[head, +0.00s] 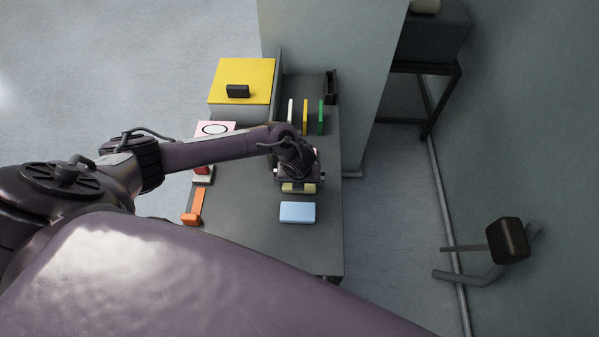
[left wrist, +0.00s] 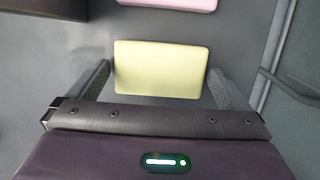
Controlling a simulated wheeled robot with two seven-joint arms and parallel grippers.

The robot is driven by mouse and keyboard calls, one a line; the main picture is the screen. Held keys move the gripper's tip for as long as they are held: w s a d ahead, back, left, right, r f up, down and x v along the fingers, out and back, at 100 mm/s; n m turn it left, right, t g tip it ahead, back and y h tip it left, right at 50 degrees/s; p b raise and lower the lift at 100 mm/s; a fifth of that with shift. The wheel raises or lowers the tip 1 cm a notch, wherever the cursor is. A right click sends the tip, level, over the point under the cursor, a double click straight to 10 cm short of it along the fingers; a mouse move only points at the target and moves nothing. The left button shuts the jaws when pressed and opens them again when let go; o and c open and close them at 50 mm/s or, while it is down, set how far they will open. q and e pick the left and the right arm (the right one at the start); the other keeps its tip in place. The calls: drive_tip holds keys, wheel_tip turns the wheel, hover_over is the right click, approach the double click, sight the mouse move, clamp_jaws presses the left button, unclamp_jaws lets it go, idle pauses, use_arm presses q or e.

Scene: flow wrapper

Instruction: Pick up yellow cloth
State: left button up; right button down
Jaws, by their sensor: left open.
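The yellow cloth (head: 299,188) is a pale yellow folded block on the dark grey table, mostly hidden under my left gripper (head: 298,181) in the head view. In the left wrist view the yellow cloth (left wrist: 162,68) lies between the two fingers of my left gripper (left wrist: 158,74). The fingers are apart, one at each short side of the cloth, and a narrow gap shows on each side. How high the fingertips are above the table is hard to tell. My right gripper is in neither view.
A light blue cloth (head: 297,212) lies just in front of the yellow one. A pink block (left wrist: 172,3) shows at the wrist view's top edge. An orange item (head: 194,206) is at the table's left edge. White, yellow and green upright pieces (head: 305,117) stand behind. The table's front is clear.

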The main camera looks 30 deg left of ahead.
use_arm(q)
drive_tip(key=shift+w+f, duration=0.15)
drive_tip(key=shift+f, duration=0.2)
drive_tip(key=shift+c, duration=0.4)
drive_tip(key=c, duration=0.6)
drive_tip(key=shift+r, duration=0.1)
wheel_tip(320, 180, up, 20)
drive_tip(key=p, duration=0.4)
drive_tip(key=shift+p, duration=0.4)
